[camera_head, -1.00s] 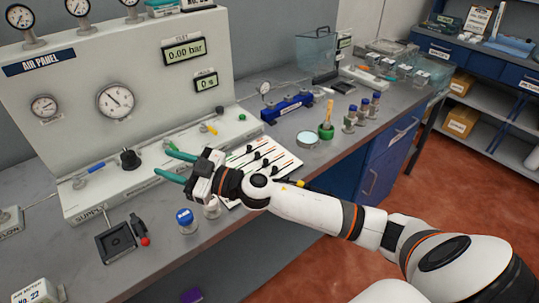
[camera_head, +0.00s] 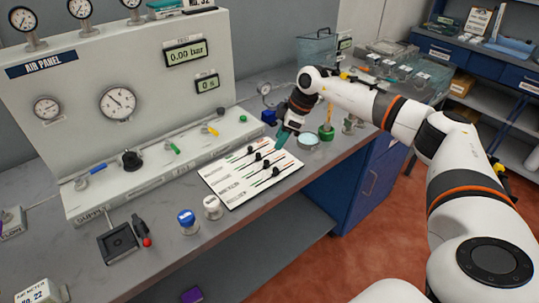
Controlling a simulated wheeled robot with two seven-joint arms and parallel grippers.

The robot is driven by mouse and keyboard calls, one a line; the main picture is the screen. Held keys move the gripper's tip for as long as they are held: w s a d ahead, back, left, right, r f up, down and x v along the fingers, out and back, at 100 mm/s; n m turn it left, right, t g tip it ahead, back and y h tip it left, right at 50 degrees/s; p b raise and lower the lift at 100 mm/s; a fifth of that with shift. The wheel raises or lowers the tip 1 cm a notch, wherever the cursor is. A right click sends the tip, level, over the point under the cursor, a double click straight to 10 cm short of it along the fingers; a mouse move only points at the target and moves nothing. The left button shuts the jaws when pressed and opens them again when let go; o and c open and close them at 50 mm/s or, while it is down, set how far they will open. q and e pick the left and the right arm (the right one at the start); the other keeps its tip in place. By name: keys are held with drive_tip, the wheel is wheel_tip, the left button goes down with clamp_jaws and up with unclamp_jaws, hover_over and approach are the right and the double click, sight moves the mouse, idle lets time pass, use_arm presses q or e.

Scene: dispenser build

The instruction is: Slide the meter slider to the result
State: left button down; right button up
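The white slider board (camera_head: 226,172) lies on the grey bench in front of the air panel. It carries several coloured slots, each with a black knob; one is the top knob (camera_head: 250,150) and another is the lowest knob (camera_head: 275,172). The labels are too small to read. My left gripper is not in view.
The air panel (camera_head: 75,130) with gauges and a 0.00 bar display stands behind the board. A blue-capped jar (camera_head: 187,222) and a white-capped jar (camera_head: 213,207) stand at its front left. A round dish (camera_head: 308,140) and a green-based holder (camera_head: 326,132) are at the right.

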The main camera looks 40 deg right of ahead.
sight(267, 161)
drive_tip(key=p+x, duration=0.1)
drive_tip(key=x, duration=0.7)
drive_tip(key=shift+w+a+f, duration=0.15)
drive_tip(key=shift+f, duration=0.2)
clamp_jaws()
